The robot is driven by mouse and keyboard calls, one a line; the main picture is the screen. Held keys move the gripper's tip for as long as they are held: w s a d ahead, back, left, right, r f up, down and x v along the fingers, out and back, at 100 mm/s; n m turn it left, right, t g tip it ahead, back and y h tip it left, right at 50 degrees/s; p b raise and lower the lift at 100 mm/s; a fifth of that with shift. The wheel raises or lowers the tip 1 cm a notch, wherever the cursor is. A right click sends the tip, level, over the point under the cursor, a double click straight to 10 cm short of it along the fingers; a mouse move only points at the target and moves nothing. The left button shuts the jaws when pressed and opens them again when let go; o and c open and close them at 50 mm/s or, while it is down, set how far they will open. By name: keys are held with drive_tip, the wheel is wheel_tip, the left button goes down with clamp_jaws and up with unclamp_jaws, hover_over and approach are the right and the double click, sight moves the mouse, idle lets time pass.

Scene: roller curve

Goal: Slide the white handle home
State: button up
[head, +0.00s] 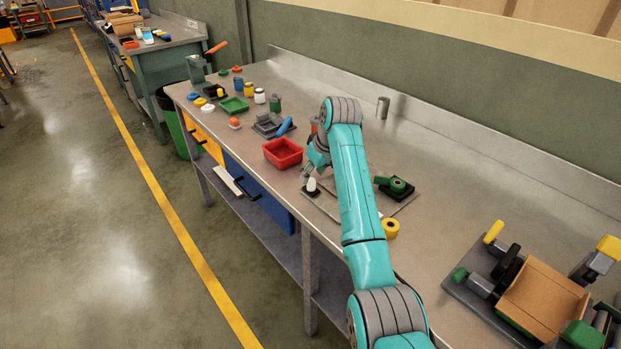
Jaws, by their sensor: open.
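The white handle (311,184) is a small upright knob on a black base, near the front edge of the bench, at the left end of a flat grey plate (327,206). My gripper (307,176) is just above and beside the white handle, pointing down. It is open and small in the view, and I cannot tell whether its fingers touch the handle. My teal arm hides the middle of the plate. A green handle (392,184) on a black block sits on the plate's right part.
A red tray (283,153) stands left of my gripper. A yellow roll (390,228) lies right of my arm. A fixture with a brown box (542,298) fills the right end. Jars and a green tray (234,105) stand farther left. A metal cup (383,108) stands at the back.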

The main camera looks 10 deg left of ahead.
drive_tip(key=v, duration=0.8)
drive_tip(key=shift+r, duration=0.15)
